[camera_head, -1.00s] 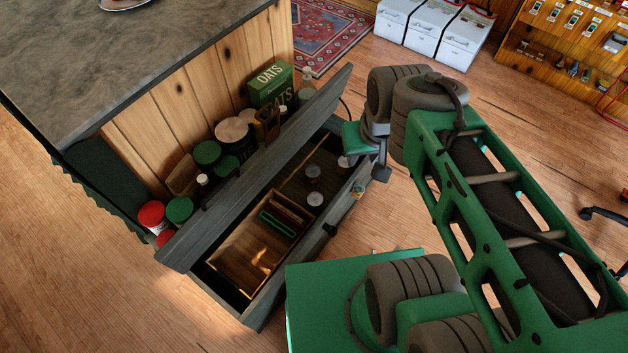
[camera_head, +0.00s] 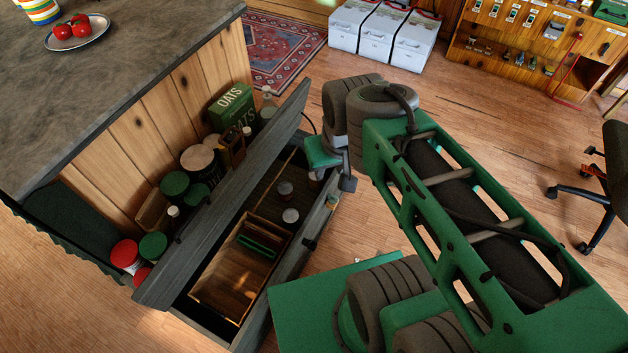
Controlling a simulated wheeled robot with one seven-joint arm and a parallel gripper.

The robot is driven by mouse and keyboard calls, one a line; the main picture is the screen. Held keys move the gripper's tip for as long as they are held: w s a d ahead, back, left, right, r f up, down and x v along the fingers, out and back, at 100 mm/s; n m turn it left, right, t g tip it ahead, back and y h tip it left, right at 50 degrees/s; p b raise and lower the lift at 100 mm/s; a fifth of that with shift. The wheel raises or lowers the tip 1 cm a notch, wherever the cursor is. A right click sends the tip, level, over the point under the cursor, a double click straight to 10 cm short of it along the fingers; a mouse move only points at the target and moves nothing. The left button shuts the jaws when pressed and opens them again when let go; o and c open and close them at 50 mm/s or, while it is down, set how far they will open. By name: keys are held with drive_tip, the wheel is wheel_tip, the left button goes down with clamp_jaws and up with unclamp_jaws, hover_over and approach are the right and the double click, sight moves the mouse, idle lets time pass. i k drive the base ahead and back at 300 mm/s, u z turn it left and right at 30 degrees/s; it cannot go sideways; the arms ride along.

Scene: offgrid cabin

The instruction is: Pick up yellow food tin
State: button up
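My gripper (camera_head: 336,172) hangs at the far right end of the open drawer (camera_head: 224,323), pointing down. Its fingers are partly hidden by my arm, and I cannot tell whether they are open. I see no clearly yellow food tin. A small yellowish thing (camera_head: 333,203) shows at the drawer's front rim below my gripper; I cannot tell what it is.
A wooden tray (camera_head: 222,285) with a green item fills the drawer's near end. The counter (camera_head: 120,85) stands at left. Open floor (camera_head: 480,130) lies to the right.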

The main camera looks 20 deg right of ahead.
sight(314, 183)
drive_tip(key=u, duration=3.7)
drive_tip(key=k, duration=1.25)
drive_tip(key=z, duration=1.35)
drive_tip(key=i, duration=0.45)
drive_tip(key=u, duration=0.15)
